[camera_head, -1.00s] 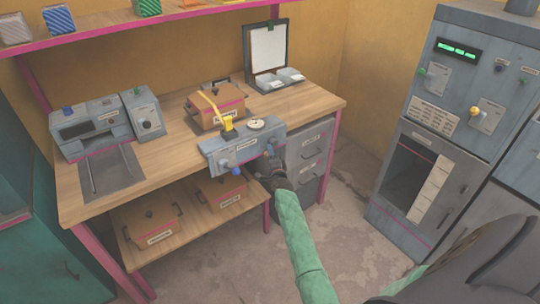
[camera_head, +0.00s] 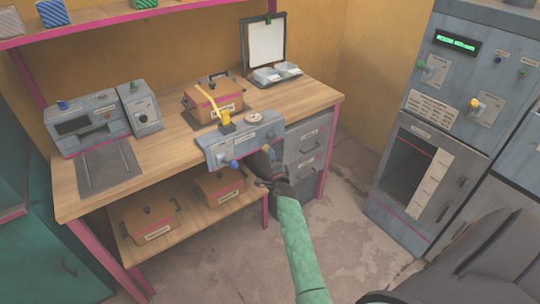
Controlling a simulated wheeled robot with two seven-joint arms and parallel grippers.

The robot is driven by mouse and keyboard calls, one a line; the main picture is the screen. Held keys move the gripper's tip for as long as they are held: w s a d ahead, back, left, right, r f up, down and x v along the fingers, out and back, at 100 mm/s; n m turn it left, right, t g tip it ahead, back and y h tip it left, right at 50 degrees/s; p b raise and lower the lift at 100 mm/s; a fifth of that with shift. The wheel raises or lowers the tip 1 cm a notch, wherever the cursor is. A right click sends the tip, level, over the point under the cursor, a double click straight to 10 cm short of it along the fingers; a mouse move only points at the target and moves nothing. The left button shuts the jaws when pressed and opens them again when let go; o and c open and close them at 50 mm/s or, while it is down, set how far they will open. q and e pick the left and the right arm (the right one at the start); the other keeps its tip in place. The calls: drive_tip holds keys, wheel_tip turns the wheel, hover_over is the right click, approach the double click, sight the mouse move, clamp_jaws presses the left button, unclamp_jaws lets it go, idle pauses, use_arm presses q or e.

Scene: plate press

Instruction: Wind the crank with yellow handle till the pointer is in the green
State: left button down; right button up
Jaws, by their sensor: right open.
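The crank's yellow parts show on the grey press unit (camera_head: 240,141) at the bench's front edge: a slanting yellow arm (camera_head: 208,103) and a yellow block (camera_head: 226,118) at its lower end. A small round pale dial (camera_head: 254,117) lies on the unit's top, right of the yellow block. Its pointer and any green zone are too small to read. My right gripper (camera_head: 263,168) is open and empty, low in front of the unit's right end and apart from the crank. My left gripper is out of view.
A blue knob (camera_head: 233,163) sticks out from the unit's front. An orange box (camera_head: 200,110) stands behind it. A grey cabinet (camera_head: 425,150) with another yellow knob (camera_head: 475,103) stands at right. Floor between is clear.

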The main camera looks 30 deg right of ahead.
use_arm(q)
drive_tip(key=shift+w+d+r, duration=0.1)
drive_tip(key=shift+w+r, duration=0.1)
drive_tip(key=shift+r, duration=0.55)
use_arm(e)
drive_tip(key=shift+s+a, duration=0.2)
drive_tip(key=shift+s, duration=0.5)
